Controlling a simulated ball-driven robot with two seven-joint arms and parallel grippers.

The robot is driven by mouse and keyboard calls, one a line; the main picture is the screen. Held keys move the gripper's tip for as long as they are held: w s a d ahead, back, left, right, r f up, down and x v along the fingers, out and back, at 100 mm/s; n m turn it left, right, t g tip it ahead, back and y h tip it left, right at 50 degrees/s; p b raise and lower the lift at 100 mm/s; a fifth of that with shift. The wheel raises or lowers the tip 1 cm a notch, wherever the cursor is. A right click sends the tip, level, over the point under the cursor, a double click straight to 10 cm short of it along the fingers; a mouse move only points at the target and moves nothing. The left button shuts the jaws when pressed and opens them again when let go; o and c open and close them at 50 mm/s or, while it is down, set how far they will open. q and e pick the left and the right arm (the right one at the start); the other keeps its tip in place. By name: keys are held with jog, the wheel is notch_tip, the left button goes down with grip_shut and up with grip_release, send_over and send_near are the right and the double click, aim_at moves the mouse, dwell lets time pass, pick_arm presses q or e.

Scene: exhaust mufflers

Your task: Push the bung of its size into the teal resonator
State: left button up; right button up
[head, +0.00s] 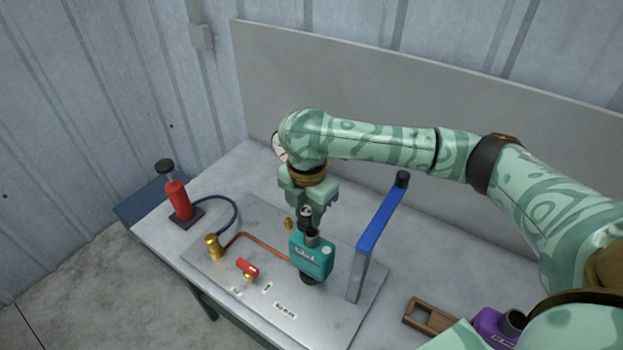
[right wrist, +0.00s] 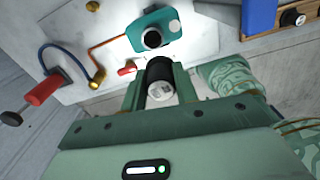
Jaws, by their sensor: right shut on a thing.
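The teal resonator (head: 311,257) stands on the metal plate with a short grey pipe stub on its top. It also shows at the top of the right wrist view (right wrist: 170,22), its round stub facing the camera. My right gripper (head: 307,214) is above the resonator, shut on a black bung (right wrist: 160,82) with a pale end face. In the head view the bung's dark body (head: 305,219) sits just above the stub; whether they touch is hard to tell. My left gripper is in neither view.
A blue lever (head: 380,217) stands right of the resonator. A red pump (head: 178,199), a brass fitting (head: 212,246), a copper pipe and a red valve handle (head: 248,267) are to the left. A wooden frame (head: 410,313) and a purple resonator (head: 486,323) are at front right.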

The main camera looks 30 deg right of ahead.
pick_arm(q)
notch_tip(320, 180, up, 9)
jog(key=p, duration=0.7)
jog(key=shift+p, duration=0.3)
pick_arm(e)
jog(key=n, duration=0.5)
jog(key=w+d+n, duration=0.1)
jog(key=n, duration=0.5)
jog(key=w+n, duration=0.1)
jog(key=n, duration=0.4)
jog(key=shift+d+r, duration=0.25)
jog(key=shift+r, duration=0.15)
pick_arm(q)
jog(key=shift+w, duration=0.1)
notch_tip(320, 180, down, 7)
jog(key=b, duration=0.6)
jog(key=shift+b, duration=0.4)
pick_arm(e)
notch_tip(320, 180, down, 6)
jog(key=shift+r, duration=0.1)
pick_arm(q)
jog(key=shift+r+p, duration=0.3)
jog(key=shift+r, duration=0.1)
pick_arm(e)
jog(key=shift+r, duration=0.1)
pick_arm(q)
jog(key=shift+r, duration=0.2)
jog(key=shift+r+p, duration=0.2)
jog(key=shift+p, duration=0.2)
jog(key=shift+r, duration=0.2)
